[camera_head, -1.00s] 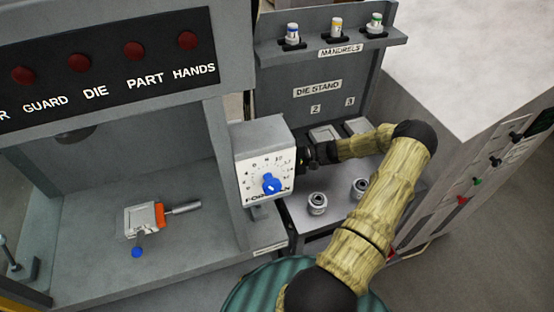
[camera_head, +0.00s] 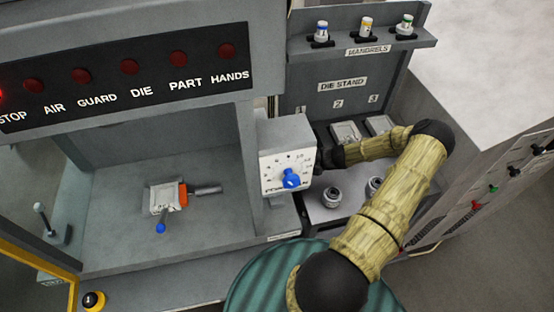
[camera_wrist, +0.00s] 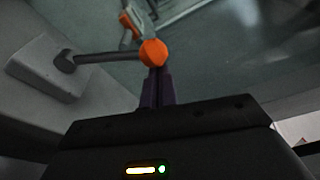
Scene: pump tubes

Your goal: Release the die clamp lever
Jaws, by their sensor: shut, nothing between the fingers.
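In the head view, the die clamp on the press bed is a small pale block (camera_head: 160,197) with an orange piece (camera_head: 183,195). A grey cylinder (camera_head: 207,190) extends right of it, and a lever with a blue ball (camera_head: 160,228) points toward the front. My gripper is hidden behind the grey dial box in that view. In the wrist view, my gripper (camera_wrist: 158,75) is shut, its fingertips at or just below an orange knob (camera_wrist: 153,52) on a grey rod. I cannot tell contact, or which head-view part this knob is.
The dial box (camera_head: 287,157) stands beside my arm at the press opening's right edge. The die stand (camera_head: 342,86) and two ring-like parts, one here (camera_head: 331,197), are on the right. A second lever (camera_head: 42,212) stands at the left. The press bed around the clamp is clear.

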